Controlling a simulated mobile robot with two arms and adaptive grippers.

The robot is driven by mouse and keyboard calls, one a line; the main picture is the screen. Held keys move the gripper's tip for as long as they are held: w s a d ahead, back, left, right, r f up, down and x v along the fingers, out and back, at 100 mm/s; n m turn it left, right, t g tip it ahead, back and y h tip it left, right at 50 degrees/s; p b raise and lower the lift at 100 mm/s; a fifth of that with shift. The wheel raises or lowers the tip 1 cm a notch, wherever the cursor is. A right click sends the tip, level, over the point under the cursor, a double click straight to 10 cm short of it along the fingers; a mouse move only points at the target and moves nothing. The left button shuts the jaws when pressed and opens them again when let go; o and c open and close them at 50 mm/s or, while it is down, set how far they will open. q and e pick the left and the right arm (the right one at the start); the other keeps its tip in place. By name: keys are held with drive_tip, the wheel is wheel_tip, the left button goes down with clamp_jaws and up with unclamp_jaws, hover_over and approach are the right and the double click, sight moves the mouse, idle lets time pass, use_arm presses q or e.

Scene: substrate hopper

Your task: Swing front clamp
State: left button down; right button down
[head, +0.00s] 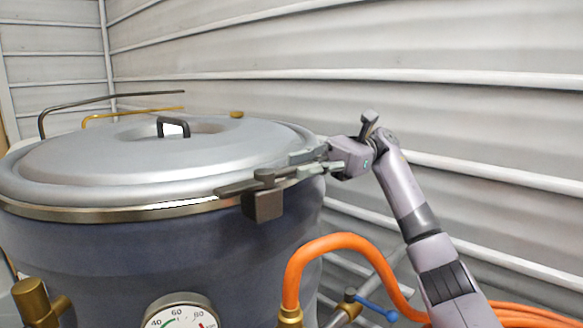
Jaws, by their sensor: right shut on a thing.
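A large round vessel (150,250) with a domed grey metal lid (140,162) fills the left half of the head view. The front clamp (263,203), a dark metal block with a bar, sits on the vessel's rim at the lid's front right edge. My right gripper (308,164) reaches in from the right and is shut on the end of the clamp's bar. The fingers partly hide that end. The bar lies roughly along the rim. My left gripper is out of view.
A black handle (173,127) stands on the lid, with curved rods behind it. An orange hose (335,242) arches below my right arm, near a blue valve lever (376,307). A dial gauge (180,314) is at the vessel's front. A ribbed wall (450,60) stands behind.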

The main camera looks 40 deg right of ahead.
drive_tip(key=shift+d+r, duration=0.1)
drive_tip(key=shift+r, duration=0.2)
drive_tip(key=c, duration=1.8)
unclamp_jaws()
drive_tip(key=shift+c, duration=0.2)
drive_tip(key=shift+o, duration=0.9)
drive_tip(key=shift+w+d+f, duration=0.1)
drive_tip(key=shift+d+f, duration=0.1)
drive_tip(key=shift+a+r, duration=0.15)
wheel_tip(320, 180, up, 10)
drive_tip(key=shift+f, duration=0.15)
